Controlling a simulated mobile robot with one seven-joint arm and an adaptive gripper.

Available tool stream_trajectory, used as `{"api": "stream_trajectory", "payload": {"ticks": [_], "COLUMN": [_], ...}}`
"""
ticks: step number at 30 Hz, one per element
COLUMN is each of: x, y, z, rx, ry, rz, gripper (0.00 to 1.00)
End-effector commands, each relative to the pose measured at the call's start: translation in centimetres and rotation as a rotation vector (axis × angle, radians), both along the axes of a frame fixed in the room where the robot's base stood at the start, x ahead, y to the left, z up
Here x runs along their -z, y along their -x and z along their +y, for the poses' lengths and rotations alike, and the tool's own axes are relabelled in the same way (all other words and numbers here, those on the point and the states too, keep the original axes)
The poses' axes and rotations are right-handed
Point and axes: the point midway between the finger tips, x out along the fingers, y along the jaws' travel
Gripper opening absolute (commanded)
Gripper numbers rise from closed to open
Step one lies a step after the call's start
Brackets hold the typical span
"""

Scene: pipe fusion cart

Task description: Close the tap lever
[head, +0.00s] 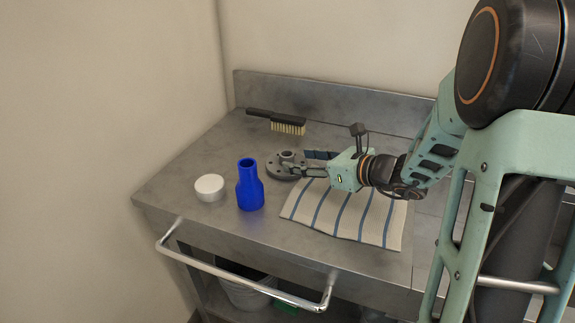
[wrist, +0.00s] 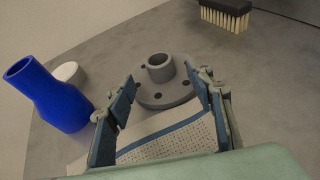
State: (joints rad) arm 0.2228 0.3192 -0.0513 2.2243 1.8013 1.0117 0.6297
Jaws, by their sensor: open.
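I see no tap or tap lever in either view. My gripper (head: 311,163) is open above the metal cart top (head: 184,166), over the far edge of a striped cloth (head: 352,216). In the wrist view my gripper (wrist: 167,86) has its two blue-grey fingers spread wide with nothing between them in its hold. A grey round flange (head: 283,166) with a short upright collar lies just beyond the fingertips. The flange (wrist: 163,92) shows past and between the fingers in the wrist view. I cannot tell whether the fingers touch the cloth.
A blue pipe reducer (head: 250,187) stands upright left of the cloth, near the left finger in the wrist view (wrist: 47,95). A white cap (head: 209,187) sits left of it. A brush (head: 278,121) lies at the back. A rail handle (head: 245,282) runs along the front.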

Motion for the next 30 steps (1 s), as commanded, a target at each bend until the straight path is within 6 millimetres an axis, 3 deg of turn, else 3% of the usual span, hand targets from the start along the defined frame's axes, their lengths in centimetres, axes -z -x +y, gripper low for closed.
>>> {"api": "stream_trajectory", "payload": {"ticks": [7, 15, 22, 30], "x": [0.3, 1.1, 1.1, 1.1], "y": [-1.1, -3.8, -4.1, -4.1], "z": [1.2, 3.9, 4.0, 4.0], "rx": [-0.003, -0.003, -0.001, -0.001], "ry": [0.002, 0.002, 0.001, 0.002], "rz": [-0.002, 0.0, -0.001, -0.001], "gripper": [0.49, 0.49, 0.49, 0.21]}}
